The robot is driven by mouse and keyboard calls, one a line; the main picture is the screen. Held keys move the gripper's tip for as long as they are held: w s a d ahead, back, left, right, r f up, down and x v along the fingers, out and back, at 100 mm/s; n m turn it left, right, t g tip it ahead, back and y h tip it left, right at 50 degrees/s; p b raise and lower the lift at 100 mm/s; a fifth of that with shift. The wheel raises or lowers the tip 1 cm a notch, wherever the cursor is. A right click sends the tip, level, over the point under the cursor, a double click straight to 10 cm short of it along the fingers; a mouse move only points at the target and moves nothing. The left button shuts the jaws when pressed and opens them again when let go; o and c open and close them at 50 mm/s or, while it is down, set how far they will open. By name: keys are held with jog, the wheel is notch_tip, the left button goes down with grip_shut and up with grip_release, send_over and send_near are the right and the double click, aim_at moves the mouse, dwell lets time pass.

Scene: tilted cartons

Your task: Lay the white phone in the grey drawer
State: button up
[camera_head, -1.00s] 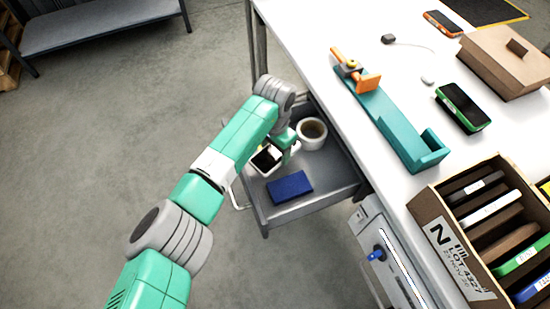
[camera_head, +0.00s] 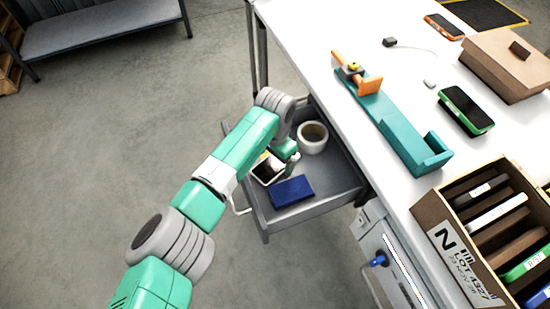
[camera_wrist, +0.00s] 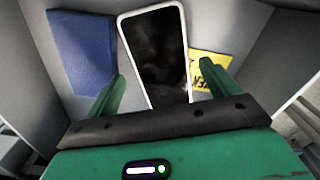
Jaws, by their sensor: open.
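The white phone (camera_wrist: 154,52), with a dark screen and a white rim, lies in the open grey drawer (camera_head: 325,184). In the wrist view it sits between the two green fingers of my gripper (camera_wrist: 165,84), with a gap on each side. Its near end is hidden behind my gripper. In the head view the phone (camera_head: 267,172) is partly hidden by my gripper (camera_head: 287,155), which is low inside the drawer. My gripper is open and holds nothing.
In the drawer, a blue box (camera_head: 291,191) lies left of the phone in the wrist view, and a yellow card (camera_wrist: 207,76) lies on its right. A white tape roll (camera_head: 312,137) stands near the drawer's back. The table (camera_head: 385,185) edge rises beside the drawer.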

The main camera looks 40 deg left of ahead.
aim_at(275, 164)
notch_tip(275, 164, up, 11)
jog(key=p, duration=0.4)
jog(key=shift+f, duration=0.15)
